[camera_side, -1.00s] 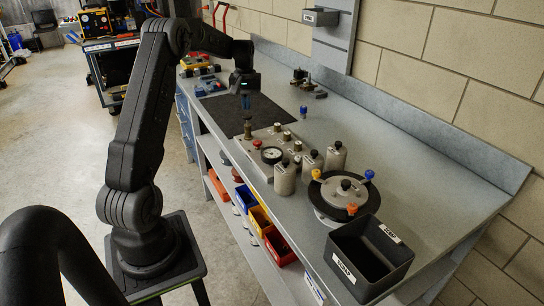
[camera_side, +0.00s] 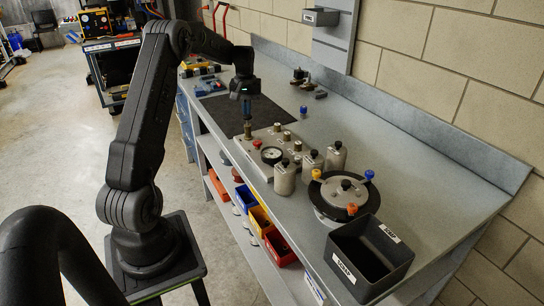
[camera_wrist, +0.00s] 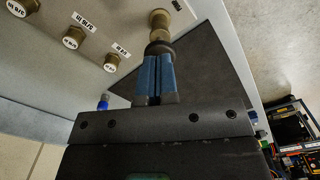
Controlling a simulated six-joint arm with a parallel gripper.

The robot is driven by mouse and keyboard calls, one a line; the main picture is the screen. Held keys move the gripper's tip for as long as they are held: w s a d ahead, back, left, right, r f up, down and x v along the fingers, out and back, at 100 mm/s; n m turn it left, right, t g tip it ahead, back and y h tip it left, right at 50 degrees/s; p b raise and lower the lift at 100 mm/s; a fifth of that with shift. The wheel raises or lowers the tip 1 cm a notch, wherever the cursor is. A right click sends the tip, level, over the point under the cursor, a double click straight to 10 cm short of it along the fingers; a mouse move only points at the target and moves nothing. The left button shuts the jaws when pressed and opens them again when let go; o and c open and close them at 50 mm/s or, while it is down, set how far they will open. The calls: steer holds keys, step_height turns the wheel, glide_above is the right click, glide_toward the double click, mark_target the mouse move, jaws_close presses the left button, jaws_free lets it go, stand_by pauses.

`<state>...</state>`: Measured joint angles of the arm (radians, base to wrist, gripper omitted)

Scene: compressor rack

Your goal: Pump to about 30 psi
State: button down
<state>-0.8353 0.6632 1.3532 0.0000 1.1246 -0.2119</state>
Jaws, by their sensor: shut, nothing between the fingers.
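The beige pump panel (camera_side: 285,144) lies on the bench with brass fittings and a round gauge (camera_side: 271,155). The gauge needle is too small to read. An upright brass-coloured plunger (camera_side: 248,131) stands at the panel's far-left corner. My gripper (camera_side: 247,121) points down directly over it, its blue fingers shut and empty. In the wrist view the closed fingertips (camera_wrist: 157,58) meet the dark end of the plunger (camera_wrist: 160,32) and appear to touch it. Labelled brass knobs (camera_wrist: 73,37) line the panel there.
Several grey canisters (camera_side: 285,177) stand right of the panel. A round pot with coloured knobs (camera_side: 338,196) and a black bin (camera_side: 367,260) are nearer the camera. A dark mat (camera_side: 245,112) lies behind.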

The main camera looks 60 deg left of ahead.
steer(key=shift+f, duration=1.4)
steer(key=shift+r, duration=2.3)
steer(key=shift+f, duration=0.1)
steer(key=shift+f, duration=2.25)
steer(key=shift+r, duration=2.35)
steer(key=shift+r, duration=2.5)
